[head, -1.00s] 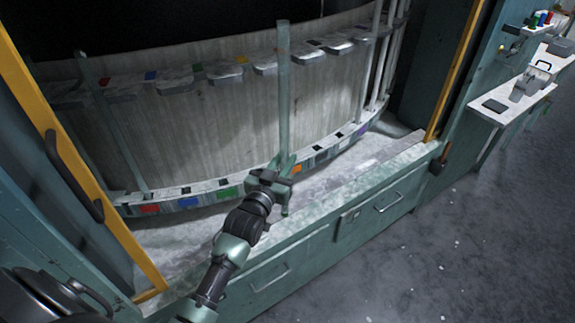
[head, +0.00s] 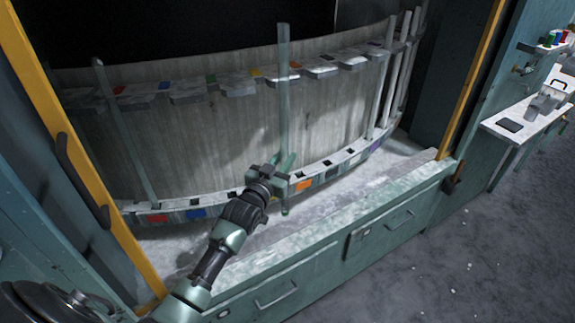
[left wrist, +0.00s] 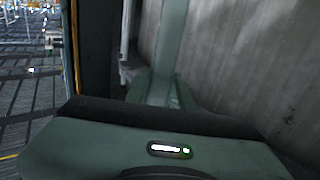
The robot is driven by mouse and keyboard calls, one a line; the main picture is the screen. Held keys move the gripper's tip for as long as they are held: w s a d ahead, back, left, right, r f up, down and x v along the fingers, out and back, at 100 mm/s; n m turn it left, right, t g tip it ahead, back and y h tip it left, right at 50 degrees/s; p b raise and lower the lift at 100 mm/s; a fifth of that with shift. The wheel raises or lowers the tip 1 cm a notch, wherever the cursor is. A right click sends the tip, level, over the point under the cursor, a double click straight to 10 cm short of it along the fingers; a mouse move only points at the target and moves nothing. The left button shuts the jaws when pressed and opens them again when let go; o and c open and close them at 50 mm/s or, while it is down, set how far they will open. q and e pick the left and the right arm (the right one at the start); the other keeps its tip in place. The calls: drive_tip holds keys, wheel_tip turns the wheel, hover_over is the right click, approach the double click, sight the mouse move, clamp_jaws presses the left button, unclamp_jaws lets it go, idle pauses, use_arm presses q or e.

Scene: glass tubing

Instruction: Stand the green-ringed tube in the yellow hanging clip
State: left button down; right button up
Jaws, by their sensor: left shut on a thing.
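My left gripper (head: 284,180) is shut on a tall, pale green glass tube (head: 284,100) and holds it nearly upright in front of the curved rack. No green ring can be made out on it. The tube's foot hangs below the fingers, near the lower ledge. The yellow hanging clip, by the yellow mark (head: 256,72) in the upper row, is just left of the tube's upper part; the tube looks apart from it. The left wrist view shows the tube (left wrist: 170,45) rising between the green fingers. My right gripper is not in view.
Another tube (head: 123,130) leans at the rack's left, and several stand at its right (head: 385,85). The lower ledge carries coloured marks, including orange (head: 303,185). Yellow-edged posts (head: 474,75) flank the opening. A side shelf (head: 520,125) holds small items.

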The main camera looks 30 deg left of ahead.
use_arm(q)
drive_tip(key=shift+w+a+b, duration=5.2)
drive_tip(key=shift+a+b, duration=0.45)
drive_tip(key=shift+a, duration=0.75)
wheel_tip(320, 180, down, 7)
drive_tip(key=b, duration=0.4)
drive_tip(key=shift+r, duration=0.1)
drive_tip(key=c, duration=1.1)
unclamp_jaws()
drive_tip(key=shift+c, duration=0.2)
